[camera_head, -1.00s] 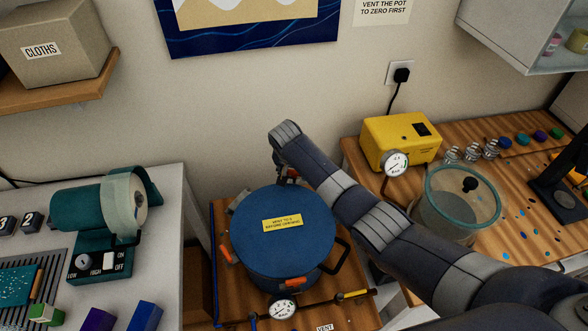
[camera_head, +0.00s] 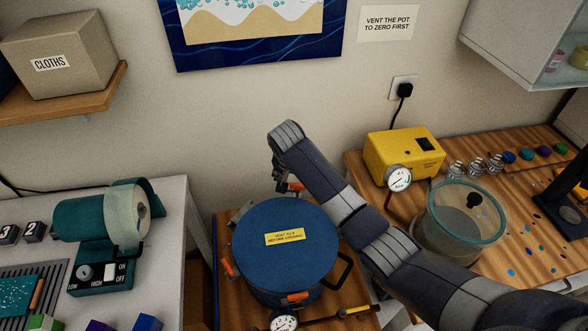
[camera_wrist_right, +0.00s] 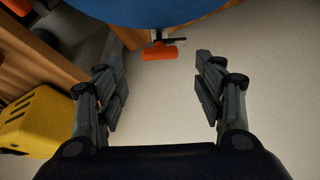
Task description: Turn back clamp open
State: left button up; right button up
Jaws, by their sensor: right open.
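The pressure pot (camera_head: 270,282) has a blue lid (camera_head: 285,215) with a yellow label and stands on a wooden bench. The back clamp (camera_head: 293,187) shows as an orange handle behind the lid. In the right wrist view the back clamp's orange handle (camera_wrist_right: 160,52) lies crosswise beyond the fingertips, beside the lid's edge. My right gripper (camera_wrist_right: 162,82) is open and empty, with a gap to the clamp. In the head view my right gripper (camera_head: 282,176) is behind the pot, partly hidden by its own wrist. My left gripper is out of view.
Other orange clamps sit at the pot's left (camera_head: 227,268) and front (camera_head: 297,297). A yellow pump (camera_head: 400,155) and a clear vacuum chamber (camera_head: 456,228) stand to the right. The wall (camera_head: 225,135) is close behind the pot. A teal machine (camera_head: 95,225) stands left.

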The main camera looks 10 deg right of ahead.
jog(key=v, duration=0.5)
jog(key=shift+s+r, duration=0.15)
jog(key=shift+r, duration=0.15)
jog(key=shift+f, duration=0.1)
